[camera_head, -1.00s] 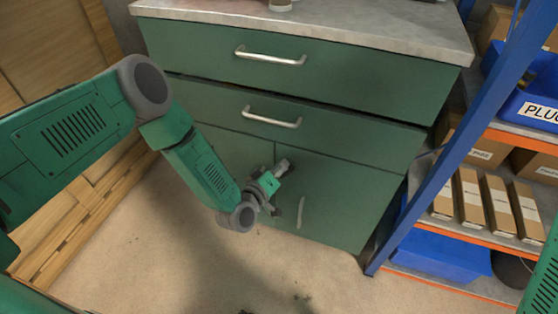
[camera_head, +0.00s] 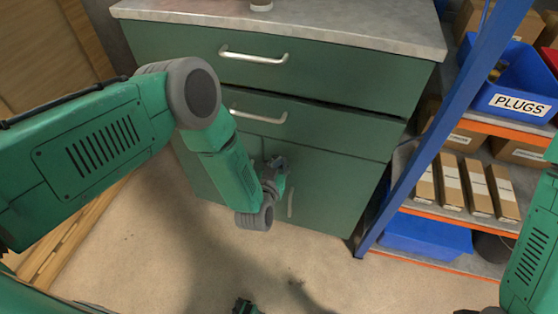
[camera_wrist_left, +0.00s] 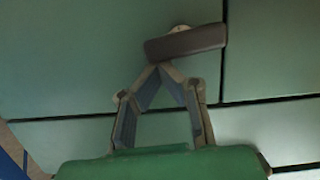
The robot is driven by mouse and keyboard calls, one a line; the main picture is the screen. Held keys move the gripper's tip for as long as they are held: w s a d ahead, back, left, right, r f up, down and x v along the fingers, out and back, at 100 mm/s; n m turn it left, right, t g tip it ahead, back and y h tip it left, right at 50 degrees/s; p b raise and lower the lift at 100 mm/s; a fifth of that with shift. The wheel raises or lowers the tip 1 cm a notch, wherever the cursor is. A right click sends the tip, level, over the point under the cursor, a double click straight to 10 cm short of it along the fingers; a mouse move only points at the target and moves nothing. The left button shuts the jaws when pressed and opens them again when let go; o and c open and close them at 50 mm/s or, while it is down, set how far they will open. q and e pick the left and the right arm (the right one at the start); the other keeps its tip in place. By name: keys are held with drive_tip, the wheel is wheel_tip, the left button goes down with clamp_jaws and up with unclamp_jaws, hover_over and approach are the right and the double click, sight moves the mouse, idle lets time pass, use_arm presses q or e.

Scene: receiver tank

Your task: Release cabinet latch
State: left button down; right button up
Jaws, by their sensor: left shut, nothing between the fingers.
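The cabinet latch (camera_wrist_left: 186,42) is a dark grey-brown bar on a round pale pivot in the left wrist view. It lies nearly level, tilted slightly up to the right, on the green cabinet front (camera_wrist_left: 75,60). My left gripper (camera_wrist_left: 165,68) is shut and empty, its fingertips together at the bar's lower left edge. I cannot tell whether they touch it. In the head view the gripper (camera_head: 276,166) is in front of the lower doors, and I cannot make out the latch. A small green and dark part at the bottom edge may be my right gripper (camera_head: 245,306).
The green cabinet (camera_head: 330,180) has drawers with bar handles (camera_head: 252,55) and a vertical door handle (camera_head: 291,203). A blue post (camera_head: 440,120) and shelves with boxes and a PLUGS bin (camera_head: 510,95) stand at right. Wooden boards (camera_head: 75,235) are at left. The floor in front is clear.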

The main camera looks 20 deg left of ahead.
use_arm(q)
drive_tip(key=shift+d+f, duration=0.2)
idle(0.6)
